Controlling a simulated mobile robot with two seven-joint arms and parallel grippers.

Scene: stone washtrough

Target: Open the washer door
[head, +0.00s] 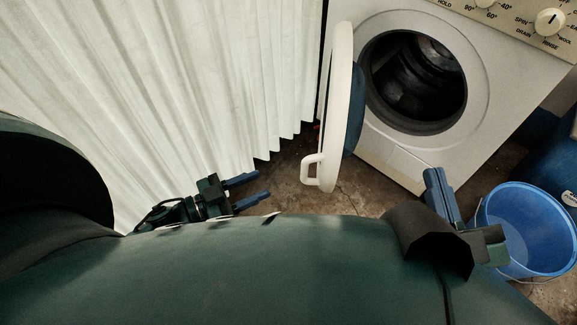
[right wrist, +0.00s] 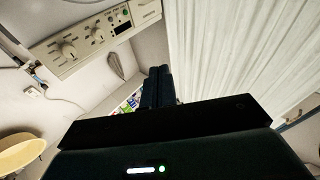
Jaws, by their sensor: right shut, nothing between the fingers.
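The white washer (head: 440,140) stands at the upper right in the head view, with its round drum opening (head: 415,85) uncovered and dark. The washer door (head: 341,110) is swung wide open to the left and seen nearly edge-on, with its white handle (head: 312,172) low on its left side. My left gripper (head: 262,187) is open and empty, left of the handle and apart from it. My right gripper (head: 434,178) is shut and empty, below the drum opening and right of the door. Its shut fingers (right wrist: 158,80) also show in the right wrist view.
A blue bucket (head: 526,225) stands on the floor right of my right gripper. A white pleated curtain (head: 200,90) hangs at the left. The washer's control panel (head: 520,15) has knobs. A yellowish basin (right wrist: 20,150) shows at lower left in the wrist view.

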